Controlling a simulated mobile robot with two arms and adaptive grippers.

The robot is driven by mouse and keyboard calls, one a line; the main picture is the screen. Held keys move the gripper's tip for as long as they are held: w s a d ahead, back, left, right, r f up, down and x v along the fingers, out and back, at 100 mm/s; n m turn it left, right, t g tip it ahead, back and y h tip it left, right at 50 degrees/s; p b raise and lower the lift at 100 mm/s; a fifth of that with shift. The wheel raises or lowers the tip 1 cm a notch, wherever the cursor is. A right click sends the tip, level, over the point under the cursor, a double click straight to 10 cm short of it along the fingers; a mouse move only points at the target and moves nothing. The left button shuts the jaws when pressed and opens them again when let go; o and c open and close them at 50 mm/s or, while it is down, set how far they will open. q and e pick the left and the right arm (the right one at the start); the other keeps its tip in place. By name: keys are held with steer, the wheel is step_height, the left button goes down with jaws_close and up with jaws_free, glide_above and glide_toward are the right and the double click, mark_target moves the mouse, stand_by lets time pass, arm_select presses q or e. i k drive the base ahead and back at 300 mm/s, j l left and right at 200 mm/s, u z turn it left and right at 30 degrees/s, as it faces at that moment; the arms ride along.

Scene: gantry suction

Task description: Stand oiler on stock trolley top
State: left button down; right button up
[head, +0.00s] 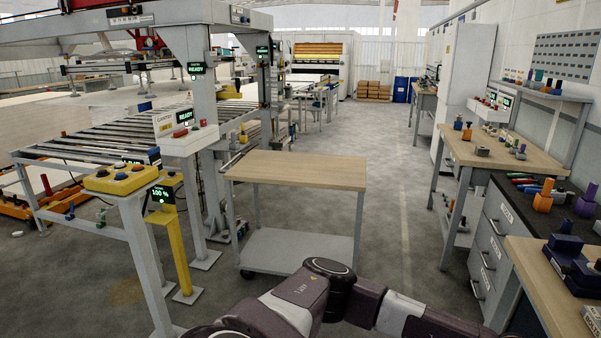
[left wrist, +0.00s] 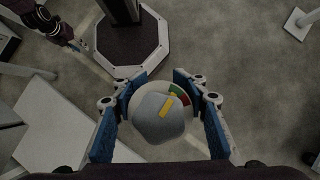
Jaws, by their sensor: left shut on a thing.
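My left gripper (left wrist: 160,105) shows in the left wrist view with its blue pads on either side of a grey rounded thing (left wrist: 158,120), and it is shut on it. The thing has a yellow strip, and a pale round part with green and red patches behind it. From this angle I cannot tell for sure that it is the oiler. The stock trolley's wooden top (head: 300,170) is bare in the head view. The gripper and the held thing are out of the head view. My right gripper is not in view.
The trolley has a bare grey lower shelf (head: 295,252). A yellow post (head: 174,245) and a control box (head: 119,180) stand to its left. On the right, a drawer cabinet (head: 500,240) carries an orange bottle (head: 543,197) and a purple one (head: 585,205). The aisle floor (head: 400,200) is clear.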

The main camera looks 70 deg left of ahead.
mark_target(297, 170)
steer(key=i+j+u, duration=0.15)
steer(key=j+u, duration=0.15)
steer(key=u, duration=0.15)
steer(key=i+j+u, duration=0.2)
steer(key=u, duration=0.25)
steer(key=i+j+u, duration=0.15)
steer(key=u, duration=0.3)
steer(key=i+u, duration=0.5)
steer(key=i, duration=1.15)
